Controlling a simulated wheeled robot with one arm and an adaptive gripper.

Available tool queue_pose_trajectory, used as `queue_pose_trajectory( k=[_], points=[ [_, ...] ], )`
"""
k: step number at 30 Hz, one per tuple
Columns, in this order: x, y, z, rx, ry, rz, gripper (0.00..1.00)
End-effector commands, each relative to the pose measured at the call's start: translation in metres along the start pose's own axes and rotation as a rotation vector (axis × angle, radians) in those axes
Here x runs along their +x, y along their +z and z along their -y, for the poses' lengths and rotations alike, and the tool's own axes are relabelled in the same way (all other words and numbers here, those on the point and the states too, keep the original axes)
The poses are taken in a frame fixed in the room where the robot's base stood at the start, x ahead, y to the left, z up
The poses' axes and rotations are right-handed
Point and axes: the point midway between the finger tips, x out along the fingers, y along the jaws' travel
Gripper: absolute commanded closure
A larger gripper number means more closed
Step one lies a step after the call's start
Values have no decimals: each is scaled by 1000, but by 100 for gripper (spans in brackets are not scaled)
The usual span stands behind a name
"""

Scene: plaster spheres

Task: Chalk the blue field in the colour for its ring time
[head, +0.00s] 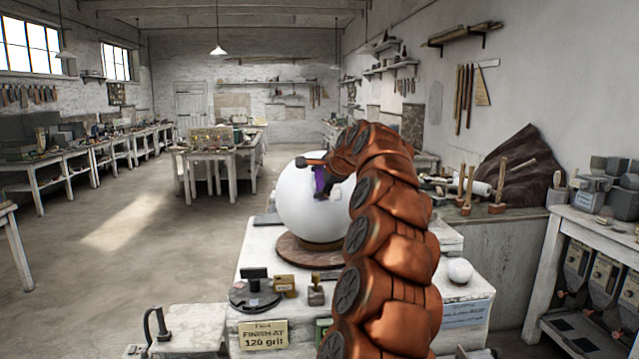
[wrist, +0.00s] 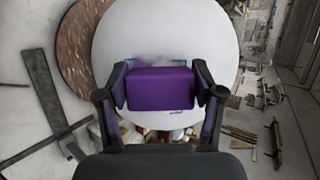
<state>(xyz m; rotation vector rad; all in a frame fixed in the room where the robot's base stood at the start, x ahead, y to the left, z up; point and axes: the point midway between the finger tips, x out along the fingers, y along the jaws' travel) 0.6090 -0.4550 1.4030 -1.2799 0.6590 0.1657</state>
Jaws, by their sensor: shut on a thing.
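A large white plaster sphere (head: 300,205) stands on a round brown turntable (head: 290,248) on the white bench. My gripper (head: 322,180) is at the sphere's upper right face. In the wrist view my gripper (wrist: 161,82) is shut on a purple block (wrist: 160,90), one finger on each side. The block is in front of the sphere (wrist: 205,45); I cannot tell whether it touches. A thin blue strip (wrist: 160,113) shows below the block and a blurred pale patch above it. The block hides most of what lies behind, so the field's outline cannot be made out.
A sign (head: 264,335) reading "FINISH AT 120 grit" hangs on the bench front. A dark round stand (head: 254,296) and small blocks sit at the bench's front left. A small white ball (head: 460,271) lies at right. Wooden mallets (head: 498,200) stand behind.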

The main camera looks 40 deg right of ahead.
Motion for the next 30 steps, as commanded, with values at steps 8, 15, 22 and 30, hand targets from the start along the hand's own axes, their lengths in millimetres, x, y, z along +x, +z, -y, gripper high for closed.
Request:
queue_pose_trajectory(
  k=[8, 15, 22, 30],
  points=[
    [1, 1, 9, 0, 3, 1, 73],
    [1, 0, 23, 0, 0, 0, 73],
    [2, 0, 27, -1, 2, 1, 73],
    [3, 0, 23, 0, 2, 2, 73]
  ],
)
